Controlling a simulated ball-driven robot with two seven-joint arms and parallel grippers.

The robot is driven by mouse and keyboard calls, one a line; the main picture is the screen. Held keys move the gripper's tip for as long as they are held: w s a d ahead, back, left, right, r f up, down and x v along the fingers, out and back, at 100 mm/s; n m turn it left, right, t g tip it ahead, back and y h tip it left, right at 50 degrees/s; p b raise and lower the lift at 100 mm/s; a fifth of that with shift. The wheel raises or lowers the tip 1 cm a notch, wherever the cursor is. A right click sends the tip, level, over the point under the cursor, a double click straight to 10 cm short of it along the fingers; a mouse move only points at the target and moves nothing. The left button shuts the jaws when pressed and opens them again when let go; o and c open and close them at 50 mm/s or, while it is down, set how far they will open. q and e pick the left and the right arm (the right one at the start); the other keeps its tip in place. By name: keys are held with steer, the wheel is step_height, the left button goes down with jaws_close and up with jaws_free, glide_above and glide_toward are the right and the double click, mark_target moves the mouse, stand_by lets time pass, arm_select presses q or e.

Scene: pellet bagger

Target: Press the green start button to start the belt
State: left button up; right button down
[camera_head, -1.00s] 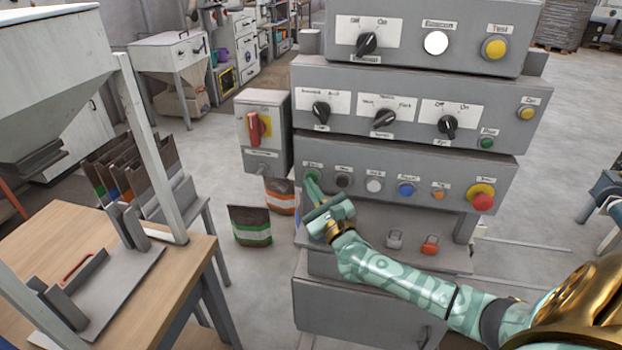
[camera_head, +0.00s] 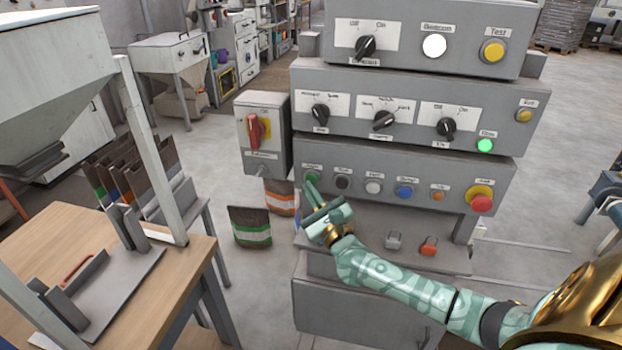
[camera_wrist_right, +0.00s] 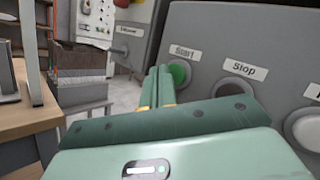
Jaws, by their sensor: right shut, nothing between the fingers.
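The green start button (camera_head: 313,176) is at the left end of the lower button row on the grey control panel (camera_head: 455,165). In the right wrist view, the green button (camera_wrist_right: 181,72) sits under a "Start" label. My right gripper (camera_head: 310,187) is shut and empty, its fingertips at the lower left of the button. In the right wrist view, the closed fingers (camera_wrist_right: 158,72) point forward just left of the button and hide part of its edge. I cannot tell whether they touch it. A green lamp (camera_head: 485,146) above the row is lit. My left gripper is not in view.
Black (camera_head: 343,181), white (camera_head: 374,186) and blue (camera_head: 405,192) buttons follow to the right, then a red stop knob (camera_head: 481,202). A red-handled switch box (camera_head: 264,140) stands left of the panel. A wooden table (camera_head: 150,290) is at lower left.

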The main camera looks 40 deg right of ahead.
steer(key=s+a+p, duration=0.2)
steer(key=s+a, duration=0.2)
steer(key=shift+a, duration=0.35)
stand_by(0.3)
stand_by(0.4)
